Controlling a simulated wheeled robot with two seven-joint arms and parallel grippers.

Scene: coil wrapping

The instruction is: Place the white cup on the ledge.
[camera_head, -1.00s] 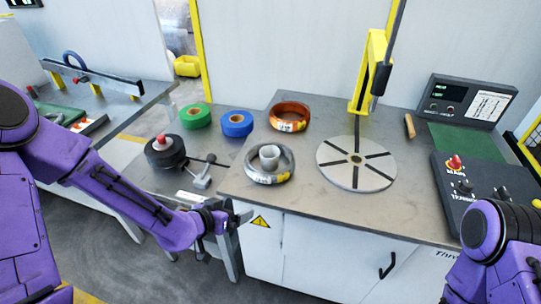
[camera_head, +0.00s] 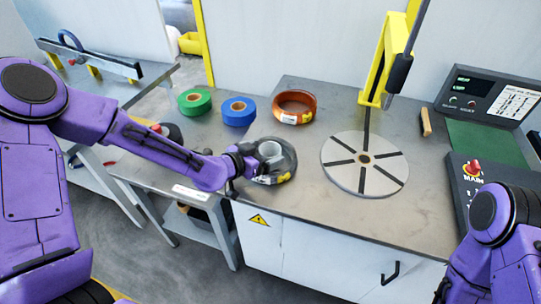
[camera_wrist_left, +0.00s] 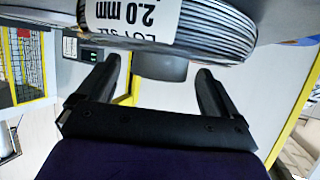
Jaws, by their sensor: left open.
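The white cup (camera_head: 270,150) stands within the ring of the grey wire coil (camera_head: 284,174) on the workbench. My left gripper (camera_head: 255,160) is at the left side of the coil, close to the cup. In the left wrist view its two dark fingers (camera_wrist_left: 160,88) are apart. A rounded grey shape (camera_wrist_left: 160,66), apparently the cup, shows beyond and between the fingertips, partly hidden by the coil (camera_wrist_left: 205,32) with its "2.0 mm" label. I cannot tell whether the fingers touch anything. My right arm shows at the lower right, but its gripper is out of frame. I cannot tell which surface is the ledge.
A copper-coloured coil (camera_head: 295,106) lies behind the cup. Green tape (camera_head: 194,102) and blue tape (camera_head: 239,112) lie at the back left. A round slotted turntable (camera_head: 340,172) is to the right, below a yellow post (camera_head: 385,60). A control panel (camera_head: 480,180) stands at the right.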

